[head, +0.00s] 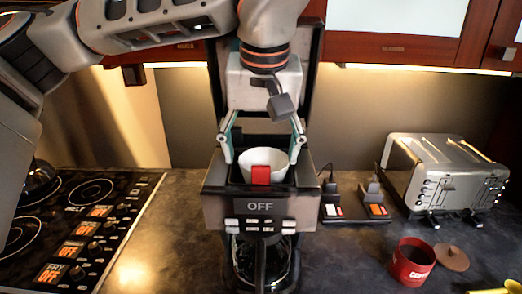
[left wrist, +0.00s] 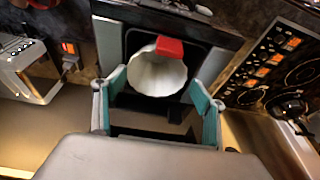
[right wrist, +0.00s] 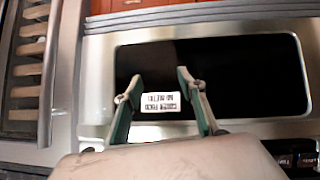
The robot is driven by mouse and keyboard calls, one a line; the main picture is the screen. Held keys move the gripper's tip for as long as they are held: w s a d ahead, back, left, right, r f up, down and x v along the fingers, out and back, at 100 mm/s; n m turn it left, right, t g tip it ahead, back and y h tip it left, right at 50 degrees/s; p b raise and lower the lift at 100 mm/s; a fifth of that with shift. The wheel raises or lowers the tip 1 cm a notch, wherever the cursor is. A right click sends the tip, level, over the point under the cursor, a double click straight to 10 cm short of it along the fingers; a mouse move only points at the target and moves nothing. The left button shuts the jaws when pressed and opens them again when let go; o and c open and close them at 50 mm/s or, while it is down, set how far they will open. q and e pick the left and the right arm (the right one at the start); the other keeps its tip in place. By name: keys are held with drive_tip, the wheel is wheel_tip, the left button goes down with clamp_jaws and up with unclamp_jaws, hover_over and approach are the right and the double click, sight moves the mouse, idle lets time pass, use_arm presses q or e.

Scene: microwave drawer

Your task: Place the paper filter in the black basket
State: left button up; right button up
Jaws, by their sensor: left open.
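The white fluted paper filter (head: 262,158) sits in the black basket (head: 240,178) at the top of the open coffee maker. It also shows in the left wrist view (left wrist: 155,76), with its open side up. A red tab (head: 261,175) shows at its front edge. My left gripper (head: 262,147) is open above and behind the filter, its fingers spread to either side and apart from it. Its fingers also show in the left wrist view (left wrist: 157,92). My right gripper (right wrist: 158,84) is open and empty in the right wrist view, away from the coffee maker.
The coffee maker (head: 258,208) holds a glass carafe (head: 263,262) below. A stove (head: 80,225) is at left. A toaster (head: 445,175), a red coffee can (head: 411,265) and its brown lid (head: 451,257) are at right. My right gripper faces a dark-fronted appliance (right wrist: 250,70).

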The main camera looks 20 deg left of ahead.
use_arm(q)
drive_tip(key=v, duration=1.3)
drive_tip(key=shift+w, duration=0.15)
